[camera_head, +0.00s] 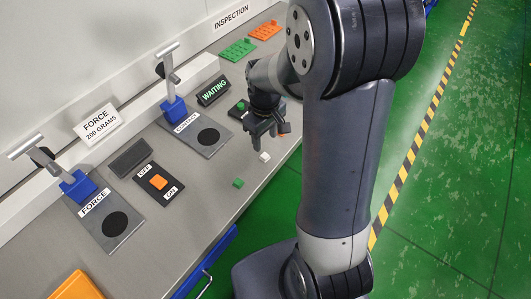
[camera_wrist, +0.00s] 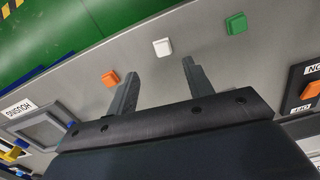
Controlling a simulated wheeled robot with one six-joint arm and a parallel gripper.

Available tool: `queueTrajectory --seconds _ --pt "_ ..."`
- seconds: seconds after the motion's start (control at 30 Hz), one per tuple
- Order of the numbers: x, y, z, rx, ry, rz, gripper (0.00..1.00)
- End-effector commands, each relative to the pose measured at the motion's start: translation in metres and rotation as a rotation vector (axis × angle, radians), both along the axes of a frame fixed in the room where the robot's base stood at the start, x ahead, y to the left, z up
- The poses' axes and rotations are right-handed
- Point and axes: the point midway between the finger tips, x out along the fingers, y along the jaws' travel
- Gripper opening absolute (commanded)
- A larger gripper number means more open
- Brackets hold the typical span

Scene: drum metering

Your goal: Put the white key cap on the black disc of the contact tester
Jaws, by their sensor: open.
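The white key cap (camera_head: 264,156) lies on the grey bench near its front edge. It also shows in the wrist view (camera_wrist: 163,47), beyond the gap between the fingertips and apart from them. My gripper (camera_head: 266,136) is open and empty above the bench, close to the white cap; both fingers show in the wrist view (camera_wrist: 159,72). The contact tester (camera_head: 187,128) stands left of my gripper in the head view, with a bare black disc (camera_head: 208,136) on its grey plate. A green WAITING display (camera_head: 213,90) is behind it.
A green cap (camera_head: 238,182) and an orange cap (camera_wrist: 110,78) lie on either side of the white one. The force tester (camera_head: 96,218), with a similar black disc, and an OFF/ON switch (camera_head: 158,182) stand to the left. Green and orange trays (camera_head: 238,49) are at the back.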

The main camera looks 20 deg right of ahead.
Motion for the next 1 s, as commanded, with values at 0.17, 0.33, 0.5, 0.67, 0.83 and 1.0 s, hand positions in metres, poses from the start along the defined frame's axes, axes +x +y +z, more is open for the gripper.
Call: queueTrajectory --seconds 0.17,0.33,0.5,0.67,0.83,1.0 --pt "-0.001 0.000 -0.014 0.001 0.003 0.000 0.49" --pt "-0.005 0.002 -0.032 0.001 0.006 0.000 0.49" --pt "-0.006 0.003 -0.054 0.002 0.003 0.000 0.49" --pt "-0.006 0.003 -0.065 0.001 0.002 0.000 0.49" --pt "-0.005 0.003 -0.066 0.001 0.000 0.000 0.49" --pt "-0.005 0.003 -0.066 0.001 0.000 0.000 0.42"
